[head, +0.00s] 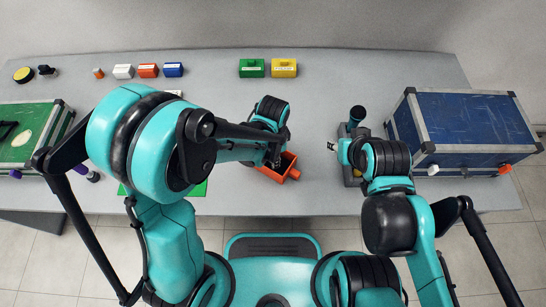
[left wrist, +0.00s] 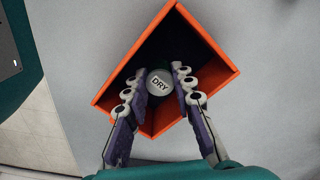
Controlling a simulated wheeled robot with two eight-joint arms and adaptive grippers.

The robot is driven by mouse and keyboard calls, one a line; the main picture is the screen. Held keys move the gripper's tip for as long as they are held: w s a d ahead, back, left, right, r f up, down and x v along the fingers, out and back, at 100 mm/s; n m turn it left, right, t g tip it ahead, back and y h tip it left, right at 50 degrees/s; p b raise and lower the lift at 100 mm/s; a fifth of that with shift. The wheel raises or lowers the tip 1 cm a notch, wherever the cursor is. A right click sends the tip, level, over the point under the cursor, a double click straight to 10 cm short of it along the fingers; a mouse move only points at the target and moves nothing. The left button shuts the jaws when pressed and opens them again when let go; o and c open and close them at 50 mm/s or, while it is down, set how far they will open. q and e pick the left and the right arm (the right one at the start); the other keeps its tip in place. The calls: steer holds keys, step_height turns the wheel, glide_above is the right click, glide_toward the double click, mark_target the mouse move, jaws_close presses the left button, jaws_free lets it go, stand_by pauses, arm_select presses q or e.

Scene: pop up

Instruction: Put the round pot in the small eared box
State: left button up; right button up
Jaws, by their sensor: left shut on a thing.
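The small eared box (head: 291,164) is orange with a dark inside and sits on the table in front of me; one ear shows at its right side. It also shows in the left wrist view (left wrist: 215,53), turned cornerwise. The round pot (left wrist: 159,84) has a pale round top marked DRY. My left gripper (left wrist: 159,78) is shut on the pot, with a finger on each side, over the box's opening. I cannot tell whether the pot touches the box floor. In the head view my left gripper (head: 273,160) hides the pot. My right gripper (head: 335,147) is small in view, its jaws unclear.
A dark device (head: 352,130) stands beside my right gripper. A big blue case (head: 462,120) is at the right, a green case (head: 30,130) at the left. Several small coloured boxes, including a yellow one (head: 284,68), line the back.

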arm_select(q)
steer(key=o, duration=1)
steer(key=shift+r+p, duration=0.4)
step_height(320, 180, up, 12)
steer(key=f+p, duration=0.1)
steer(key=p, duration=0.4)
steer(key=s+a+r+n+t, duration=0.2)
steer(key=a+r+n+t, duration=0.1)
steer(key=a+r+n, duration=0.2)
steer(key=s+a+r+n+t, duration=0.3)
steer(key=a+r+n, duration=0.3)
steer(key=a, duration=0.6)
steer(key=shift+a+n+t, duration=0.4)
steer(key=shift+n+t, duration=0.2)
steer(key=shift+n, duration=0.8)
steer(key=shift+s+r, duration=0.1)
